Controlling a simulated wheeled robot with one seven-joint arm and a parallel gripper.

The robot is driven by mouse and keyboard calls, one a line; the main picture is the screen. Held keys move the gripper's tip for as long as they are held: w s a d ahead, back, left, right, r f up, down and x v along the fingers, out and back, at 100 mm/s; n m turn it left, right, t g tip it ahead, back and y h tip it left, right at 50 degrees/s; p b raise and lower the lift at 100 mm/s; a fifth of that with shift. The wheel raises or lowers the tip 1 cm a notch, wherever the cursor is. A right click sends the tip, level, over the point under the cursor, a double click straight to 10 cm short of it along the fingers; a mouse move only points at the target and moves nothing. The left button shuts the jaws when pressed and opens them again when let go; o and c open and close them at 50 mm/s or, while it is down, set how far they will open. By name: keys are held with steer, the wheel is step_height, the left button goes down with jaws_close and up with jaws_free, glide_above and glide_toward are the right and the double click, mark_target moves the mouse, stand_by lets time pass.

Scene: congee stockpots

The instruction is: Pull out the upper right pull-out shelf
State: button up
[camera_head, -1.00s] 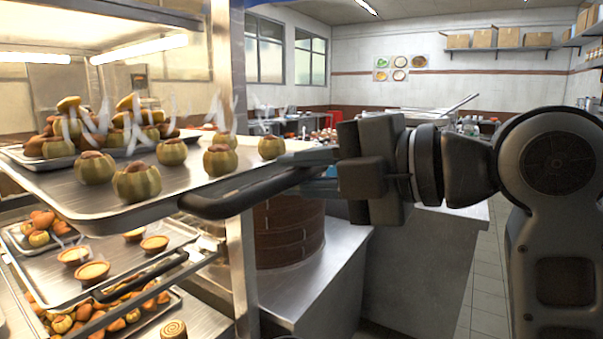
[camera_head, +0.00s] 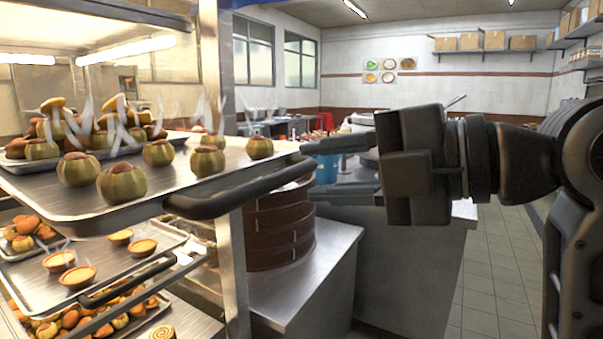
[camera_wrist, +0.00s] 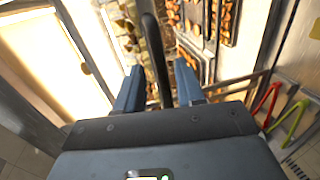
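The upper pull-out shelf (camera_head: 110,205) is a metal tray carrying steaming green-and-brown stuffed squashes. It juts out in front of the rack's metal post. Its dark bar handle (camera_head: 230,200) runs along the front edge.
A lower shelf (camera_head: 170,240) with tarts and its own dark handle (camera_head: 130,280) sits beneath. A metal post (camera_head: 237,270) stands beside the shelves. Stacked brown steamers (camera_head: 280,235) stand on a steel counter (camera_head: 310,265) behind. Tiled floor (camera_head: 490,290) is open at right.

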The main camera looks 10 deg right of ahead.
steer(key=shift+v, duration=1.65)
steer(key=shift+f, duration=0.15)
steer(key=s+d+f+m+t+h+p, duration=0.1)
steer(key=s+d+f+m+t+h, duration=0.15)
steer(key=f+m, duration=0.5)
steer(key=s+d+f+m+t+h+p, duration=0.1)
steer(key=f+m+t+h, duration=0.15)
steer(key=f+m, duration=0.5)
steer(key=s+d+f+m+t+h+p, duration=0.1)
steer(key=s+d+f+m+h, duration=0.15)
steer(key=f+m, duration=0.5)
steer(key=s+d+f+m+h, duration=0.35)
steer(key=s+f, duration=0.35)
steer(key=s, duration=0.5)
steer(key=s+d+r+m+h+p, duration=0.1)
steer(key=s+m, duration=0.1)
steer(key=s, duration=1.3)
steer(key=shift+d+g+p, duration=0.3)
steer(key=shift+d+g, duration=0.05)
steer(key=shift+g, duration=0.05)
steer(key=shift+a+r, duration=0.1)
